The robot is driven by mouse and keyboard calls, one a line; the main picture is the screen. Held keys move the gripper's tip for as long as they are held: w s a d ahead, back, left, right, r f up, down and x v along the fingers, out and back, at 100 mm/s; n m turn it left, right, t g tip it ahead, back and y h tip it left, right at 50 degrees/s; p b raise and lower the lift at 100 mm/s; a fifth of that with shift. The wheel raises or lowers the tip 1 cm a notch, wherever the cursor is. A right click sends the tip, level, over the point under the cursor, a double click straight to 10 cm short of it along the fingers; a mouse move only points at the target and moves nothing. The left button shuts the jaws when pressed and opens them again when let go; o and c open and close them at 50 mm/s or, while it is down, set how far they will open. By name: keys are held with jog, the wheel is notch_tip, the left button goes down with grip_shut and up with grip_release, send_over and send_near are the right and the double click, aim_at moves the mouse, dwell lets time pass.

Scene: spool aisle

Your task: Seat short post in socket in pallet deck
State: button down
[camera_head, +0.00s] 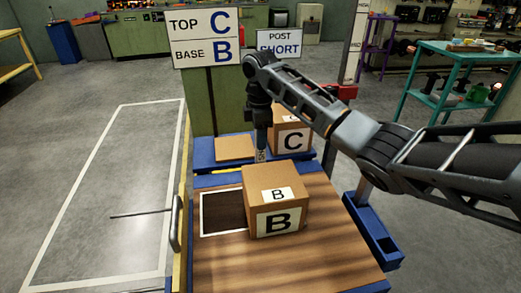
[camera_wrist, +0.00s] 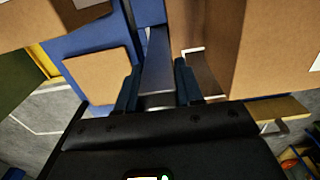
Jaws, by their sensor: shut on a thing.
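My gripper (camera_head: 261,122) points down behind box B. In the wrist view my gripper (camera_wrist: 157,90) is shut on a flat-sided grey metal short post (camera_wrist: 156,72), one dark finger on each side. In the head view the short post (camera_head: 261,142) shows as a narrow grey piece below my gripper, its lower end close to or behind box B's top back edge. A blue deck (camera_head: 204,157) lies behind the wooden top. I cannot make out the socket, nor whether the post touches the deck.
Box B (camera_head: 277,221) stands on the wooden top (camera_head: 240,270), close in front of the post. Box C (camera_head: 292,140) stands close to the right. A flat cardboard square (camera_head: 234,148) lies on the deck to the left. A sign (camera_head: 280,42) reads "POST SHORT".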

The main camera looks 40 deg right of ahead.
jog(key=shift+f, duration=1.95)
jog(key=c, duration=0.7)
grip_release()
jog(key=shift+f, duration=0.15)
jog(key=shift+c, duration=0.2)
notch_tip(320, 180, up, 12)
jog(key=shift+r, duration=0.2)
jog(key=shift+s+f, duration=0.1)
jog(key=shift+s, duration=0.05)
